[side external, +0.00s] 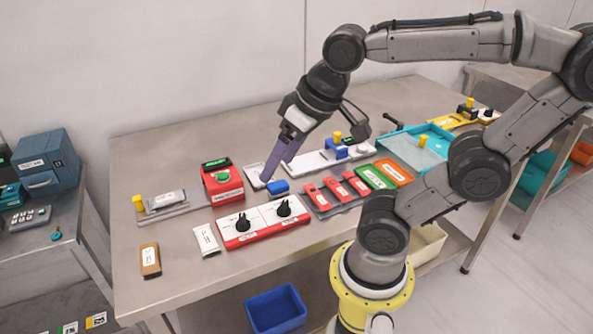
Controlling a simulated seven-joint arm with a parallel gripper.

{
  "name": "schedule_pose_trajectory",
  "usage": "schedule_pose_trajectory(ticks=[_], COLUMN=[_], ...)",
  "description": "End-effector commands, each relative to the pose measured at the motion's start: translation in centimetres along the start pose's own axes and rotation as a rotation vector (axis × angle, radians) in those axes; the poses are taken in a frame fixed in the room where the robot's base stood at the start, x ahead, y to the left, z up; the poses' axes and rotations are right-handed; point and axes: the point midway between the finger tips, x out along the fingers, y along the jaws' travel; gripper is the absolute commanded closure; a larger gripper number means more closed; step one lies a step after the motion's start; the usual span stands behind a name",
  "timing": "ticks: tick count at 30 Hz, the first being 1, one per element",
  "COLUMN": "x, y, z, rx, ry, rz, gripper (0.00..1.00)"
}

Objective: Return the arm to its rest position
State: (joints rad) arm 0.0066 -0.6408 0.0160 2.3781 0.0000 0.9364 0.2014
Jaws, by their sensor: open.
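My gripper (281,157) is in the side external view, over the middle of the metal table (160,279). Its two purple fingers point down and to the left, with their tips above or close to a white plate (256,177) and a blue block (279,186). I cannot tell whether the tips touch anything. No object shows between the fingers. My arm reaches in from the right, bent high over the table.
A red box with a green button (222,185) stands left of my gripper. A red-and-white panel with black knobs (263,222) lies in front. Red, green and orange pieces (376,177) and a teal tray (423,146) lie to the right.

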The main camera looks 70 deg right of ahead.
Motion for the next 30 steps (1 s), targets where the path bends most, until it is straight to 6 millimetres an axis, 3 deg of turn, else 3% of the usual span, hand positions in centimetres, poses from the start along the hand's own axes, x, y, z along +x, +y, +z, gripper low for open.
schedule_pose_trajectory(ticks=[3,7,30], x=[0.3,0.6,0.6], y=[0.4,0.6,0.6], z=[2.4,3.3,3.3], rx=[-0.140,-0.204,-0.207], ry=[0.031,0.041,0.039], rz=[-0.006,-0.007,-0.007], gripper=[0.21,0.21,0.21])
